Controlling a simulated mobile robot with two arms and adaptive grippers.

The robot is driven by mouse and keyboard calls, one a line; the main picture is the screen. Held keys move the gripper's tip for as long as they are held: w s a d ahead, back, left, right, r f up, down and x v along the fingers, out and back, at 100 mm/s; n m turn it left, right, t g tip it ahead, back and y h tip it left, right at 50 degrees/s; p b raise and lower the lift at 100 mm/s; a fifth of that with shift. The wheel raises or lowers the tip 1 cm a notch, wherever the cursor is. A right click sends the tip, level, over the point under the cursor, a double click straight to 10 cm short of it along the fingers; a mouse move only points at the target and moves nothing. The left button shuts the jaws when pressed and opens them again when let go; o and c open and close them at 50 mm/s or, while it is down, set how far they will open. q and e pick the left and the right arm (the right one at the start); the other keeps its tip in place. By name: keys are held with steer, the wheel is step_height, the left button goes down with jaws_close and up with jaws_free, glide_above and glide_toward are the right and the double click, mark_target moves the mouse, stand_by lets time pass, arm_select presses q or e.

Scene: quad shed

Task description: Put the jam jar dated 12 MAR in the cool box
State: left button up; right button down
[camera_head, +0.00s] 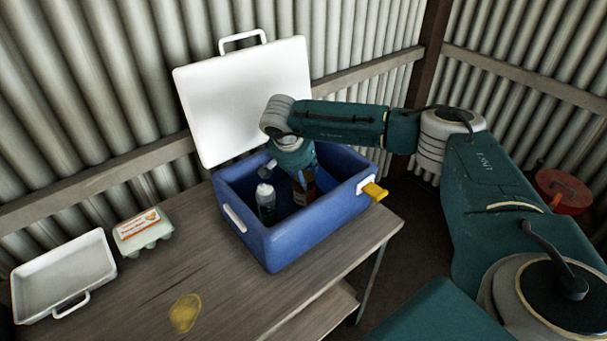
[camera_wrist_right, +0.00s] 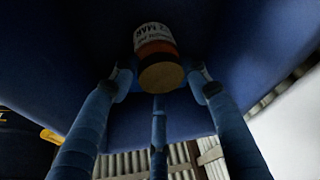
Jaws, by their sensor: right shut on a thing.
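The blue cool box (camera_head: 318,228) stands open on the bench, its white lid (camera_head: 245,95) raised behind it. My right gripper (camera_head: 301,178) reaches down inside the box and is shut on a jam jar (camera_head: 304,194). In the right wrist view the fingers of my right gripper (camera_wrist_right: 160,84) close around the jar (camera_wrist_right: 155,47), which has a gold lid and a white label. The label shows upside down; "MAR" reads clearly, with a 2 before it, and the rest is cut off. I cannot tell whether the jar touches the box floor. My left gripper is out of view.
A bottle with a white cap (camera_head: 266,198) stands in the box, left of the jar. An egg carton (camera_head: 143,231) and a white tray (camera_head: 66,274) sit at the bench's left. A yellow stain (camera_head: 185,312) marks the bench. A red object (camera_head: 562,191) is at far right.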

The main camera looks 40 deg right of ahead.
steer(key=c, duration=0.9)
jaws_free()
steer(key=shift+s+f, duration=0.1)
steer(key=b+v, duration=0.2)
steer(key=v, duration=1)
steer(key=shift+b, duration=0.35)
